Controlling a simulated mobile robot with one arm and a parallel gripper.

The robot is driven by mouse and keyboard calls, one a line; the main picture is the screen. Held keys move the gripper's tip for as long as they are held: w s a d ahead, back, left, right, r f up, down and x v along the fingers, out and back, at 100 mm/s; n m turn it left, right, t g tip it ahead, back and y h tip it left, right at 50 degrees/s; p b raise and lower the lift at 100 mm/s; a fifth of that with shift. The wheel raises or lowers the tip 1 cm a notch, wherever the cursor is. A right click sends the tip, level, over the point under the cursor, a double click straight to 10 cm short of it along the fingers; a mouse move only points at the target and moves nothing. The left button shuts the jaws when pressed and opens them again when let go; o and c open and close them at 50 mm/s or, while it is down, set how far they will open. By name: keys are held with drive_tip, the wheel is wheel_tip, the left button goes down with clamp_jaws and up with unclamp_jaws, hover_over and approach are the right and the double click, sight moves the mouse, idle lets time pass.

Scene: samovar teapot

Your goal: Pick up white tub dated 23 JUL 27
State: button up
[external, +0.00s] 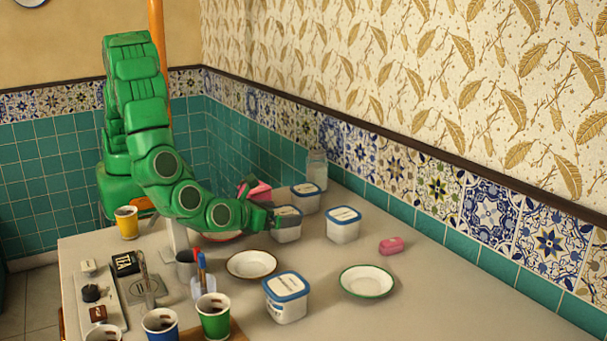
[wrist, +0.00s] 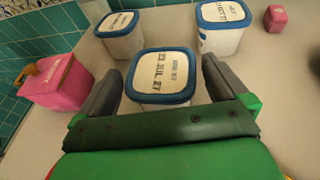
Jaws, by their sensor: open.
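The white tub (wrist: 160,78) with a blue rim sits between the open fingers of my gripper (wrist: 161,68) in the wrist view. Its lid print reads 23 JUL 27, with smaller print beside it. In the external view this tub (external: 287,235) stands upright on the counter, partly covered by my gripper (external: 274,217) at its left side. A gap shows between the tub and each finger in the wrist view. The tub's lower part is hidden there by my gripper's body.
Similar tubs stand behind (external: 306,202), to the right (external: 343,231) and nearer the front (external: 287,306). A pink box (wrist: 57,88) is close to my left finger. A pink block (external: 392,246), bowls (external: 367,283) and cups (external: 213,319) stand on the counter. A tiled wall runs behind.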

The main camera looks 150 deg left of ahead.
drive_tip(key=shift+c, duration=0.5)
drive_tip(key=c, duration=0.9)
drive_tip(key=shift+o, duration=0.2)
drive_tip(key=shift+r, duration=0.1)
